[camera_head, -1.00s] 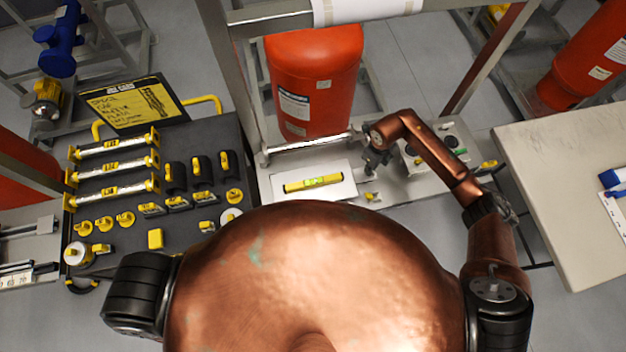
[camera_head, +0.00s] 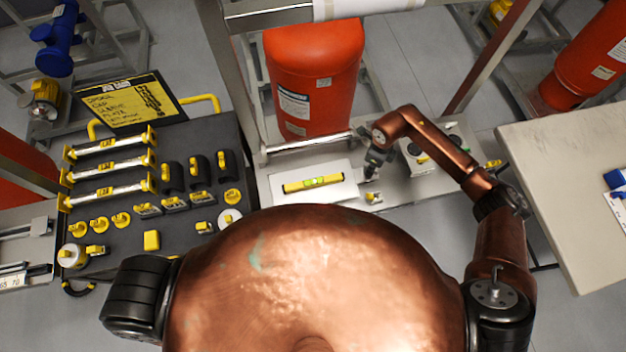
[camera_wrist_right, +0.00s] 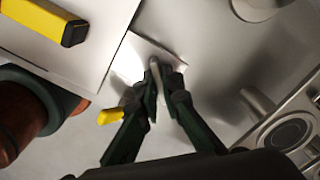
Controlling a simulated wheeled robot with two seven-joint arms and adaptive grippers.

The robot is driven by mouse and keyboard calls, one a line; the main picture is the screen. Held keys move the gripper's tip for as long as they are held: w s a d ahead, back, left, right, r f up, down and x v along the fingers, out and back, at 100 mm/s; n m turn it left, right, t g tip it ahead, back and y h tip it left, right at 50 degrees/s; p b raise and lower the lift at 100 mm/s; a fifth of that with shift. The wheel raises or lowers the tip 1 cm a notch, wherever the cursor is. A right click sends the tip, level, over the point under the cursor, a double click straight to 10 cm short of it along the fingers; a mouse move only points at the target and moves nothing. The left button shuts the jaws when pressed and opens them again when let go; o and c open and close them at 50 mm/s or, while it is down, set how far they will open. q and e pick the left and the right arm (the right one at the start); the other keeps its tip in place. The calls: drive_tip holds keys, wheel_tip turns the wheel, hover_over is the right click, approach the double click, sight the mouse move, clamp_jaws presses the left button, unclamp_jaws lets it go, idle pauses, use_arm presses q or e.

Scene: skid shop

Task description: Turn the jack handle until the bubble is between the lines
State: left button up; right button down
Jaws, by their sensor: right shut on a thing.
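The yellow spirit level (camera_head: 313,183) lies on a white plate in front of the red tank, and its end shows in the wrist view (camera_wrist_right: 45,20). Its vial shows bright green, but the bubble against the lines is too small to read. My right gripper (camera_head: 371,172) is just right of the plate, pointing down. In the wrist view its dark fingers (camera_wrist_right: 160,78) are shut on a thin pale piece, the jack handle (camera_wrist_right: 153,98), mostly hidden between them. A yellow tab (camera_wrist_right: 110,117) sits beside the fingers. My left gripper is out of view.
A red tank (camera_head: 313,80) stands behind the plate within a metal frame. A dark board (camera_head: 185,225) with yellow-marked parts lies to the left. A pale table (camera_head: 570,200) is at the right. A panel with round fittings (camera_head: 430,150) is right of my gripper.

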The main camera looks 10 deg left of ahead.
drive_tip(key=shift+n+b, duration=1.2)
drive_tip(key=shift+n, duration=0.5)
drive_tip(key=shift+r, duration=0.1)
drive_tip(key=shift+w+b, duration=0.1)
drive_tip(key=shift+b, duration=0.2)
drive_tip(key=shift+n+b, duration=1.35)
drive_tip(key=shift+n, duration=0.05)
drive_tip(key=shift+a+n, duration=0.1)
drive_tip(key=shift+n, duration=0.2)
drive_tip(key=shift+b, duration=0.3)
